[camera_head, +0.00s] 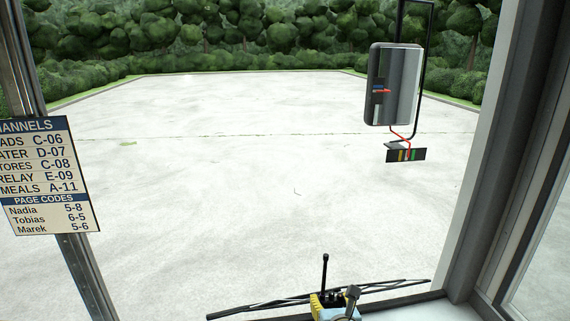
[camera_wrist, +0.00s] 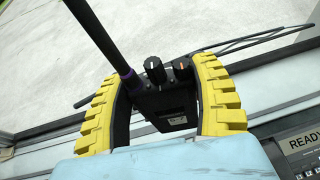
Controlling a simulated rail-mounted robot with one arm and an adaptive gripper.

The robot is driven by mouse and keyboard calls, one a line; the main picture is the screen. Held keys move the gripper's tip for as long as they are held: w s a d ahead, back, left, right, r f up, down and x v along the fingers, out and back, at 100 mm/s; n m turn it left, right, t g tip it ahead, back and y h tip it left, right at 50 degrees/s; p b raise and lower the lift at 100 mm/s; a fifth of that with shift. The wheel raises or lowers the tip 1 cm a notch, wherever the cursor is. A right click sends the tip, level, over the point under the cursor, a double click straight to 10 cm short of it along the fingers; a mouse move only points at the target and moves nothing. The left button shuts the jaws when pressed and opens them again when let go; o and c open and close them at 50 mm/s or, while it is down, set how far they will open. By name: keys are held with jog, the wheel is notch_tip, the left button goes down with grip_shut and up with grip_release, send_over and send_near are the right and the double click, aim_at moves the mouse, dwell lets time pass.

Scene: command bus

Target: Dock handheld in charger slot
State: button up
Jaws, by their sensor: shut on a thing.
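The handheld (camera_wrist: 172,105) is a black radio with a long antenna and two knobs on top. It sits between the two yellow, black-padded fingers of my gripper (camera_wrist: 170,98) in the wrist view. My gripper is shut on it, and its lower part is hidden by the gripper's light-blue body. In the head view the handheld's antenna (camera_head: 325,272) stands upright at the bottom centre, above my gripper (camera_head: 330,300). I cannot make out a charger slot in either view.
A dark panel with a READY label (camera_wrist: 306,142) lies at the lower right of the wrist view. A wiper (camera_head: 260,307) lies across the window bottom. A channels sign (camera_head: 45,175) hangs at left. A mirror (camera_head: 392,85) is outside at right.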

jog(key=a+r+p, duration=0.3)
jog(key=a, duration=0.8)
jog(key=d+f+b, duration=0.1)
jog(key=d, duration=0.3)
jog(key=d+f+b, duration=0.1)
jog(key=d+b, duration=0.1)
jog(key=d, duration=0.2)
jog(key=d+f+b, duration=0.1)
jog(key=d, duration=0.4)
jog(key=shift+s+f+b, duration=0.25)
jog(key=shift+f+b, duration=0.15)
jog(key=s+d+f+n+y+b, duration=0.1)
jog(key=s+d+b, duration=0.3)
jog(key=d, duration=0.7)
jog(key=shift+s+d+f, duration=0.2)
jog(key=shift+s+f, duration=0.2)
jog(key=shift+s, duration=0.55)
